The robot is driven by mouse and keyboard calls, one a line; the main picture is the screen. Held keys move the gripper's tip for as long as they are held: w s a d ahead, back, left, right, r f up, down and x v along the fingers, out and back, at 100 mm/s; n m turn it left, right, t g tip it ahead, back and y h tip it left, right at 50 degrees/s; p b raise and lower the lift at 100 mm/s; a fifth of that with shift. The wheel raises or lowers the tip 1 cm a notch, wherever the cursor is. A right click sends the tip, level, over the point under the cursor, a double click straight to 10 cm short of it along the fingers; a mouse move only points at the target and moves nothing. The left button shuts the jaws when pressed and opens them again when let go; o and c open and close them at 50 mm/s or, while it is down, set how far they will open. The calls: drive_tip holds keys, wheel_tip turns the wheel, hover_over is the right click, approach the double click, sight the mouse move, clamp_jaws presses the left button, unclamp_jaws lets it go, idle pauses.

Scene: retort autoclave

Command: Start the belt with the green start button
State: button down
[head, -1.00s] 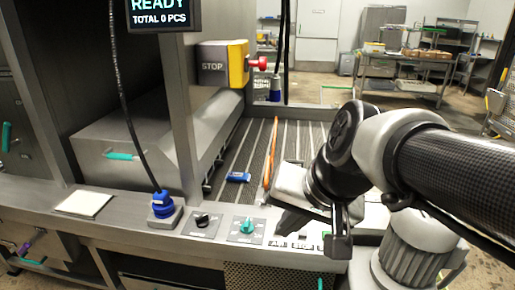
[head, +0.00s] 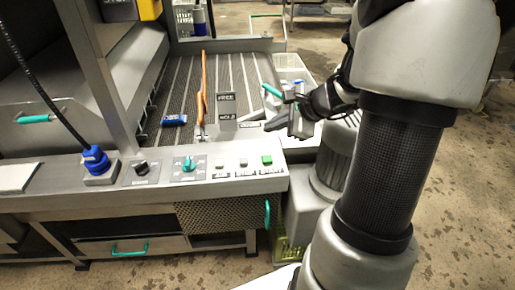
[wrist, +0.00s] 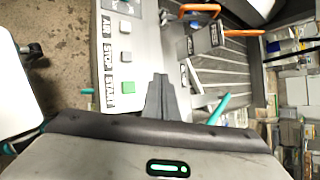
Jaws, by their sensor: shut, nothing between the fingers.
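The green start button (head: 267,160) is a small square at the right end of the control panel's row of buttons. The wrist view also shows the green button (wrist: 127,87), with the word START beside it and grey STOP and AIR buttons further up. My gripper (head: 272,124) is shut and empty. In the head view it is above and behind the green button, near the belt's right front corner. In the wrist view its fingertips (wrist: 159,77) are just right of the button and do not cover it. The belt (head: 222,75) carries a blue object.
A teal selector knob (head: 188,164), a black knob (head: 142,167) and a blue plug (head: 96,160) are left of the buttons. An orange bar (head: 203,88) and FREE/HOLD plates (head: 227,108) stand on the belt. A teal handle (head: 272,90) is close to my gripper.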

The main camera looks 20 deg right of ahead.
sight(271, 160)
drive_tip(key=shift+f, duration=0.1)
wheel_tip(271, 160, down, 9)
drive_tip(key=b, duration=0.7)
drive_tip(key=shift+r, duration=0.2)
idle(1.8)
drive_tip(key=shift+f+b, duration=0.4)
drive_tip(key=shift+b, duration=0.3)
